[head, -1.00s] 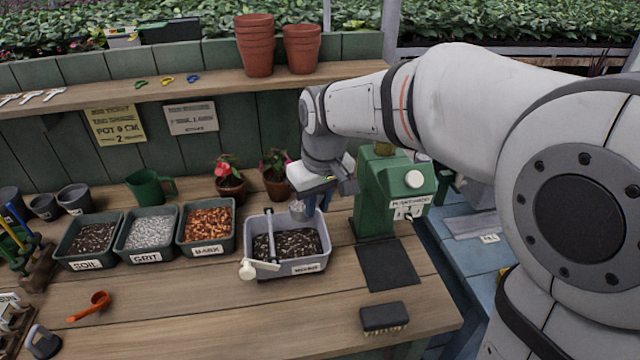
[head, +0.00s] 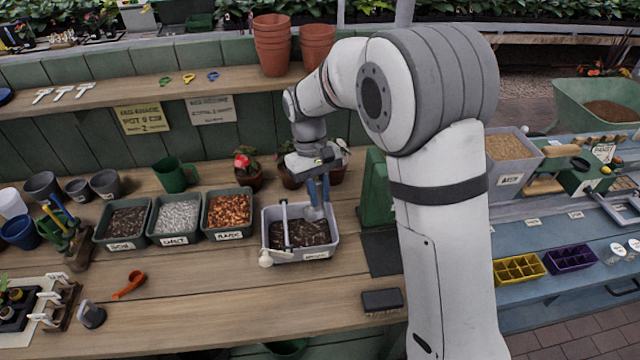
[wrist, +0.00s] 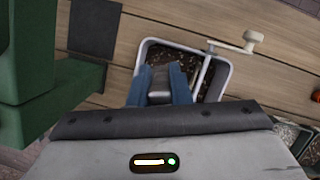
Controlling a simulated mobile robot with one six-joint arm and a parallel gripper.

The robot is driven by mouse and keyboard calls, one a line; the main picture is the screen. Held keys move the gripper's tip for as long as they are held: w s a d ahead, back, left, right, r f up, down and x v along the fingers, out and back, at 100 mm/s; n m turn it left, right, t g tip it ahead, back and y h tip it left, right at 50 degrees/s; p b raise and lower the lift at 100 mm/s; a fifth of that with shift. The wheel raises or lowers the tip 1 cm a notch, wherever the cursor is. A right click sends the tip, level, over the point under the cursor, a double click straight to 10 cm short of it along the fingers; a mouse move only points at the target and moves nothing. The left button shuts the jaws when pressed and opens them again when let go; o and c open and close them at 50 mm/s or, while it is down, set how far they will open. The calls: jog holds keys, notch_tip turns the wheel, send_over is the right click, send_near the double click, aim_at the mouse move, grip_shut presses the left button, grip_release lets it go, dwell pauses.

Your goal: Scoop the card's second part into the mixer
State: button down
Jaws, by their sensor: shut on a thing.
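The mixer (head: 283,255) is a pale grey bin with dark mix inside, a bar across it and a white crank (head: 266,258). My gripper (head: 319,188) points down over its right rear part, its blue fingers shut on a small grey scoop (head: 314,213). In the wrist view a dark grey piece (wrist: 159,86) sits between the fingers, over the mixer (wrist: 226,75); what the scoop holds is hidden. Left of the mixer stand green bins of soil (head: 98,233), grit (head: 151,236) and orange chips (head: 205,231). A yellow card (head: 143,118) and a white card (head: 212,109) hang behind; their small text is unreadable.
A green machine (head: 375,190) stands close right of the mixer, partly behind my arm. Potted plants (head: 247,172) stand behind. A brush (head: 382,300) and an orange scoop (head: 129,285) lie on the front bench. The bench front is mostly clear.

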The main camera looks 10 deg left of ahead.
jog(key=shift+w+a+r+g+h+p, duration=0.3)
jog(key=shift+w+g+p, duration=0.15)
jog(key=shift+p, duration=0.5)
jog(key=shift+w+a+f+g+h, duration=0.1)
jog(key=shift+w+a+g+h, duration=0.5)
jog(key=shift+g, duration=0.25)
jog(key=shift+w+a+g+h, duration=0.4)
jog(key=shift+w+g+h, duration=0.2)
jog(key=shift+w+g, duration=0.2)
jog(key=shift+b, duration=0.4)
